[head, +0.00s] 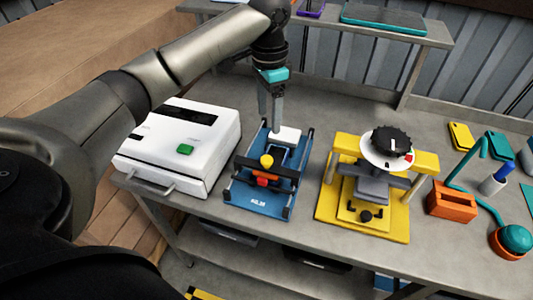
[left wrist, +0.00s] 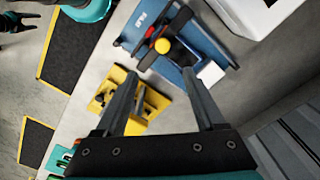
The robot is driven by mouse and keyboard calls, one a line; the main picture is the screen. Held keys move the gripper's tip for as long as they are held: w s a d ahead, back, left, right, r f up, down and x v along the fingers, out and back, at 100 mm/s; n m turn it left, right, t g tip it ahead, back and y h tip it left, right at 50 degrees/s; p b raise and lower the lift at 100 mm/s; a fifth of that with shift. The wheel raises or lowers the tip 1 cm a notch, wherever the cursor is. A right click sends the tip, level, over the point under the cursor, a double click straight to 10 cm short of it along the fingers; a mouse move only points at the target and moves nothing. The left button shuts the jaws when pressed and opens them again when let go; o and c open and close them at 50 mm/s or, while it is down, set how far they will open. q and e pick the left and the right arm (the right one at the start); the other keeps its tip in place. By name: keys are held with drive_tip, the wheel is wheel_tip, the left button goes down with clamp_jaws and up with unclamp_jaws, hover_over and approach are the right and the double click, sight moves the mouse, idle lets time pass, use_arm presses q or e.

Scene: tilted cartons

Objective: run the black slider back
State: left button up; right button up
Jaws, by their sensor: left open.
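The blue fixture (head: 262,195) stands on the grey bench with two side rails. A white block (head: 287,135) is at the fixture's back end. My left gripper (head: 271,126) points down at the back end, close to the white block; contact cannot be told. In the left wrist view its fingers (left wrist: 158,73) are apart with nothing held, and the blue fixture (left wrist: 202,42) lies beyond the tips.
A white machine (head: 182,140) with a green button stands close on the left. A yellow fixture (head: 400,223) with a black dial (head: 390,141) stands on the right. Further right is an orange block (head: 452,200). Bare bench lies behind the fixtures.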

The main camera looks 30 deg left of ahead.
sight(267, 158)
use_arm(q)
drive_tip(key=f, duration=0.9)
drive_tip(key=f+b, duration=0.1)
drive_tip(key=f, duration=0.4)
drive_tip(key=shift+a+f, duration=0.15)
drive_tip(key=shift+a, duration=0.2)
drive_tip(key=shift+c, duration=0.2)
clamp_jaws()
drive_tip(key=shift+w, duration=0.1)
idle(0.6)
